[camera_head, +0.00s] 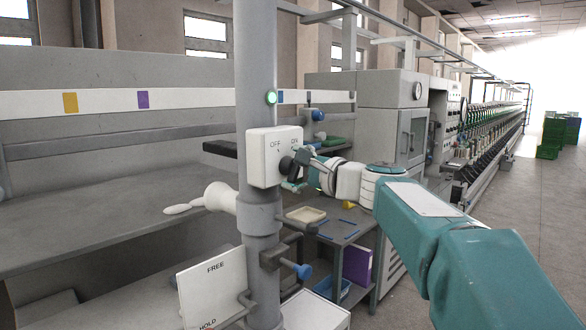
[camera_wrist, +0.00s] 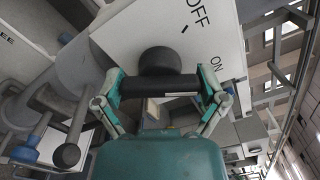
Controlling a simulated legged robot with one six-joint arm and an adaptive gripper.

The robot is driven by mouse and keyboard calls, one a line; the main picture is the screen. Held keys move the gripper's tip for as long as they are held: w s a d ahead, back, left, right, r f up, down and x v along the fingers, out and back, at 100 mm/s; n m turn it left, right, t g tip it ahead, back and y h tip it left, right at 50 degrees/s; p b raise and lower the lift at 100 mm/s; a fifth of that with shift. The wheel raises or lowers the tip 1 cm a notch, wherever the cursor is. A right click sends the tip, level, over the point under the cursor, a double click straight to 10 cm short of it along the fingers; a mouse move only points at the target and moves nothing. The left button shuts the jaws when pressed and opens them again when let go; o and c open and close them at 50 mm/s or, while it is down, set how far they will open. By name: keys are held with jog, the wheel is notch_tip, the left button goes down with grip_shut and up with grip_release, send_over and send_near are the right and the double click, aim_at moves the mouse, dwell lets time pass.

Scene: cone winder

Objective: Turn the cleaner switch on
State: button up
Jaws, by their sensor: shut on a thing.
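The cleaner switch is a white box (camera_head: 262,145) on a grey post, marked OFF on the left and ON on the right. Its dark round knob (camera_head: 286,165) sits low on the front face. My gripper (camera_head: 303,160) reaches it from the right. In the wrist view the knob (camera_wrist: 160,60) has a dark bar in front of it, and the two fingers of my gripper (camera_wrist: 160,86) are shut on the bar's ends. The OFF and ON marks show on the white face (camera_wrist: 138,32). My gripper partly hides the knob in the head view, so its exact setting is unclear.
A green lamp (camera_head: 271,97) glows above the box on the post (camera_head: 257,60). A white handle (camera_head: 200,201) and a FREE/HOLD plate (camera_head: 212,285) are to the left and below. A blue-tipped lever (camera_head: 299,270) sticks out low.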

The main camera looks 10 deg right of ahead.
jog(key=shift+w+f+m, duration=0.1)
jog(key=shift+f+m, duration=0.25)
jog(key=shift+m, duration=0.05)
jog(key=o, duration=0.8)
jog(key=shift+d, duration=0.1)
jog(key=v, duration=1.2)
jog(key=shift+r, duration=0.1)
